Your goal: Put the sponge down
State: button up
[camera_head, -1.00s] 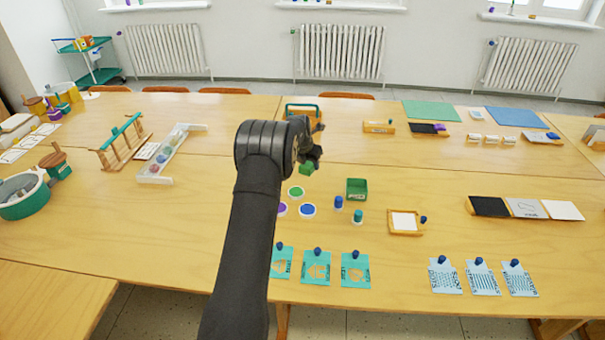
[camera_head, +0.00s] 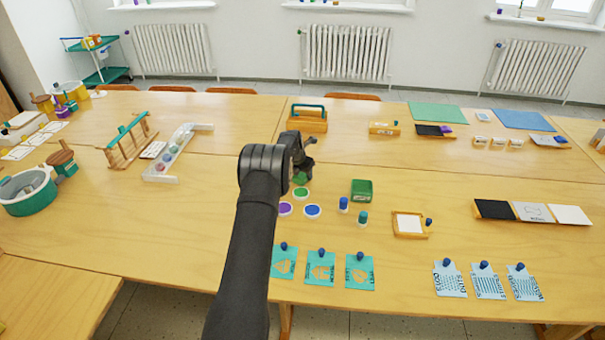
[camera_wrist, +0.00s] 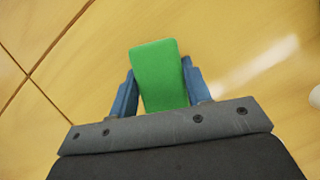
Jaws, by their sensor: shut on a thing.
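The green sponge (camera_wrist: 158,72) is held between the two blue fingers of my gripper (camera_wrist: 158,90) in the wrist view. One finger is on each side of it, and bare wood shows around it. In the head view my gripper (camera_head: 302,168) is over the table, left of the middle, and the sponge (camera_head: 300,178) shows as a small green patch beneath it. The arm hides part of the gripper. The wrist view does not show clearly how high the sponge is above the wood.
Round pads in green (camera_head: 300,193), purple (camera_head: 285,209) and blue (camera_head: 313,211) lie just in front of the gripper. A green box (camera_head: 362,190) and two small bottles (camera_head: 343,204) stand to the right. A wooden caddy (camera_head: 307,122) stands behind. Table between caddy and box is clear.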

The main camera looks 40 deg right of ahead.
jog(key=shift+f, duration=0.15)
jog(key=o, duration=1)
jog(key=shift+c, duration=0.2)
jog(key=shift+a+r, duration=0.1)
jog(key=shift+r, duration=0.45)
jog(key=v, duration=1.1)
jog(key=shift+a, duration=0.15)
